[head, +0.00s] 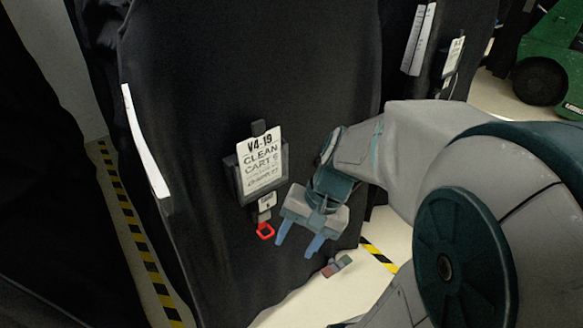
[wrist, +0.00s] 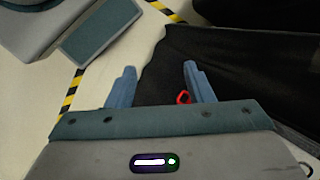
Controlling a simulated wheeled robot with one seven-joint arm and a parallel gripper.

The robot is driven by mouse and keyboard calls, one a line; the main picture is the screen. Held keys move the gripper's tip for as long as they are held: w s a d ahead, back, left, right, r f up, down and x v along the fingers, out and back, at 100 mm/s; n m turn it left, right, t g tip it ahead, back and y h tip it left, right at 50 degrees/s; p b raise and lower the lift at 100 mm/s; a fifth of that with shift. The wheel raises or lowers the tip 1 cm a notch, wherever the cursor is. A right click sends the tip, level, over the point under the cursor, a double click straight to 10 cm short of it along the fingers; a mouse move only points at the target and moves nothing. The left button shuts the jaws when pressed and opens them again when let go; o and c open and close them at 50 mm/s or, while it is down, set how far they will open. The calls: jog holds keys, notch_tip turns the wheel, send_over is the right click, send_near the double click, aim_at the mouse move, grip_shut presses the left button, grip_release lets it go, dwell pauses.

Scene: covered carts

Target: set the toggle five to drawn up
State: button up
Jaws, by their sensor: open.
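A small red loop (head: 265,231), which appears to be the toggle, hangs below a small tag (head: 267,201) on the black cart cover. The tag's number is too small to read surely. My gripper (head: 297,243) is open and empty, with blue fingers pointing down, just right of the loop in the head view. In the wrist view the red loop (wrist: 183,98) shows by the inner side of the right finger of my gripper (wrist: 159,70), which may hide part of it. I cannot tell whether they touch.
A label holder (head: 262,168) reading "V4-19 Clean Cart" sits above the tag on the black cover (head: 200,100). Small blocks (head: 337,265) lie on the floor. Yellow-black tape (head: 135,230) runs along the left floor. Another covered cart and a green vehicle (head: 550,60) stand behind right.

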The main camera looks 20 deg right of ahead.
jog(key=w+d+f+m+t+y+b, duration=0.2)
jog(key=w+f+m+t+y+b, duration=0.15)
jog(key=f+m+b, duration=0.35)
jog(key=w+d+f+m+t+y+b, duration=0.2)
jog(key=w+f+m+y+b, duration=0.25)
jog(key=f, duration=0.45)
jog(key=w+d+f+m+t+h+b, duration=0.25)
jog(key=d+f+m+t+b, duration=0.35)
jog(key=d, duration=0.3)
jog(key=w+d+f+m+t+h+b, duration=0.2)
jog(key=d+f+m+t+h+b, duration=0.2)
jog(key=d+f+m+t, duration=0.35)
jog(key=w+a+r+g+b, duration=0.1)
jog(key=w+a+b, duration=0.1)
jog(key=w, duration=1.1)
jog(key=shift+a+m+g+b, duration=0.3)
jog(key=shift+a+b, duration=0.05)
jog(key=shift+b, duration=0.15)
jog(key=shift+s+r, duration=0.1)
grip_shut()
jog(key=shift+r, duration=0.1)
